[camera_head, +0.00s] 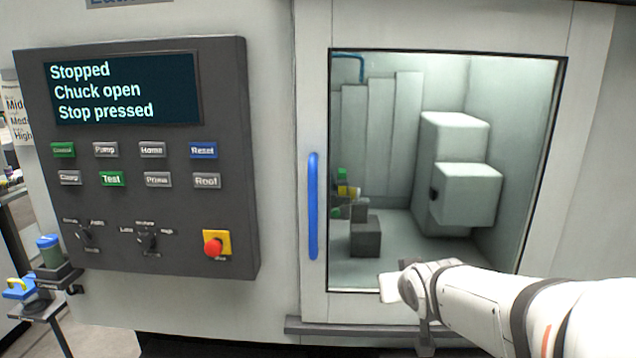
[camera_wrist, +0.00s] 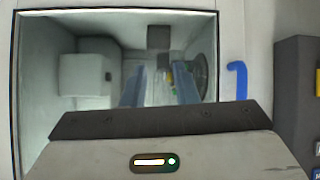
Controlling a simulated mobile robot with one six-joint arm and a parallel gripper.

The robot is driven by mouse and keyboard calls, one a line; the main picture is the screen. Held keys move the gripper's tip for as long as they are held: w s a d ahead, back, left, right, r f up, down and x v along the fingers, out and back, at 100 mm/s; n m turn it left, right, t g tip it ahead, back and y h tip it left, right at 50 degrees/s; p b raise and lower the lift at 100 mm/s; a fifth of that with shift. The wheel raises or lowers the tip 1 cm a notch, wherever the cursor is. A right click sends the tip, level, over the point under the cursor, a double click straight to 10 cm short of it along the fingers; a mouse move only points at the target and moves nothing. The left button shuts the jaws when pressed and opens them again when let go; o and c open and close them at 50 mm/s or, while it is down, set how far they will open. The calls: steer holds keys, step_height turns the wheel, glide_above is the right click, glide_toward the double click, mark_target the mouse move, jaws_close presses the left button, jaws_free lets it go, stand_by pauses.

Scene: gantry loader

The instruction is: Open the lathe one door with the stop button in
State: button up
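The lathe door (camera_head: 314,100) appears shut, with a large window onto the lathe's interior. Its blue vertical handle (camera_head: 313,206) is at the door's left side; the handle also shows in the wrist view (camera_wrist: 236,80), right of the window. The red stop button (camera_head: 213,246) sits on a yellow plate at the panel's lower right. The display (camera_head: 125,90) reads "Stopped, Chuck open, Stop pressed". My gripper (camera_head: 388,288) is in front of the window's lower edge, right of and below the handle. In the wrist view its two fingers (camera_wrist: 160,88) stand apart with nothing between them.
The dark control panel (camera_head: 140,200) carries several buttons and knobs left of the door. A ledge (camera_head: 350,328) runs below the door. A stand with a blue-green cylinder (camera_head: 49,251) is at the far left. The space before the handle looks clear.

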steer(key=w+a+r+n+t+y+p, duration=0.1)
steer(key=w+a+r+n+t+y, duration=0.15)
steer(key=w+a+r, duration=0.4)
steer(key=n+t+y+p, duration=0.2)
steer(key=n+y, duration=0.1)
steer(key=y, duration=0.4)
glide_toward(315, 193)
steer(key=x, duration=0.4)
steer(key=p+x, duration=0.1)
steer(key=x, duration=0.6)
steer(key=shift+w, duration=0.1)
steer(key=shift+r, duration=0.1)
steer(key=shift+c, duration=0.4)
jaws_close()
